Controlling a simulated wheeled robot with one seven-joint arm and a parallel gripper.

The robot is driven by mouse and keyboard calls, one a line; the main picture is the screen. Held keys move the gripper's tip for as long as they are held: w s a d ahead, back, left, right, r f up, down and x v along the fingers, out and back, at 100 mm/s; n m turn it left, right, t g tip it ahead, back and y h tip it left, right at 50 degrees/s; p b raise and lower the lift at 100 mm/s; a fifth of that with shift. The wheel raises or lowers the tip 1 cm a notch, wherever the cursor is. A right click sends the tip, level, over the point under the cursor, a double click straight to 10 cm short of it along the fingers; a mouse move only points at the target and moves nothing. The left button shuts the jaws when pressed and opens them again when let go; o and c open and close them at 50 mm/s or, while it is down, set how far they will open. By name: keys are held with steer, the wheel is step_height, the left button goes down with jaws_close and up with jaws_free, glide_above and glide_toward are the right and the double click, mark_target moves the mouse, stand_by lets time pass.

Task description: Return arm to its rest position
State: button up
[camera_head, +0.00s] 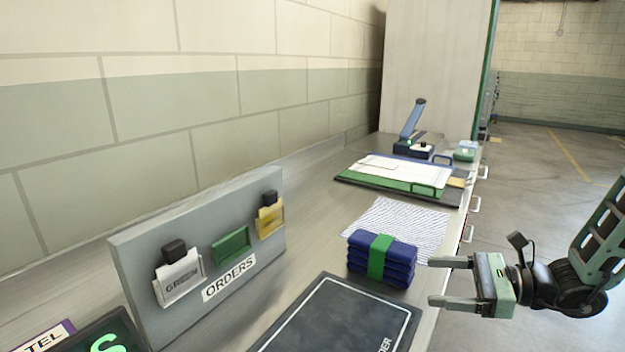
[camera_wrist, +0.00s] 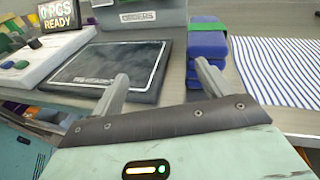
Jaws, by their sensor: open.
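My gripper (camera_head: 452,281) is at the right of the head view, beside the counter's front edge. Its two fingers are apart with nothing between them. In the wrist view my gripper (camera_wrist: 160,84) points toward the counter, fingers spread. A folded blue stack with a green band (camera_head: 382,258) sits on the counter just left of the gripper, apart from it. The stack also shows in the wrist view (camera_wrist: 207,42), just beyond the right finger. My arm comes in from the right edge of the head view.
A dark pad (camera_head: 340,318) lies in front of the grey ORDERS board (camera_head: 200,245). A striped sheet (camera_head: 402,225) lies behind the stack. A green-edged clipboard tray (camera_head: 400,178) and a blue-handled device (camera_head: 414,125) stand farther back. Open floor (camera_head: 540,190) lies to the right.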

steer(key=s+a+f+n+g+h, duration=0.2)
steer(key=s+a+n+g+h, duration=0.1)
steer(key=s+n+g, duration=0.4)
steer(key=s+d+n+h, duration=0.5)
steer(key=d+n+h, duration=0.2)
steer(key=n+h, duration=0.2)
step_height(320, 180, up, 4)
steer(key=w+d+n+t+h, duration=0.2)
steer(key=w+n+t+h, duration=0.1)
steer(key=n+t, duration=0.15)
steer(key=s+a+r+n+g+p, duration=0.1)
steer(key=s+a+n, duration=0.3)
steer(key=a, duration=0.5)
steer(key=s+a+r+n+g+p, duration=0.1)
steer(key=s+a+r+n+g, duration=0.1)
steer(key=s+a, duration=0.7)
steer(key=shift+s+r+n+y+p, duration=0.25)
steer(key=shift+r+n, duration=0.4)
steer(key=shift+n, duration=0.6)
steer(key=shift+a+g, duration=0.1)
steer(key=shift+g, duration=0.15)
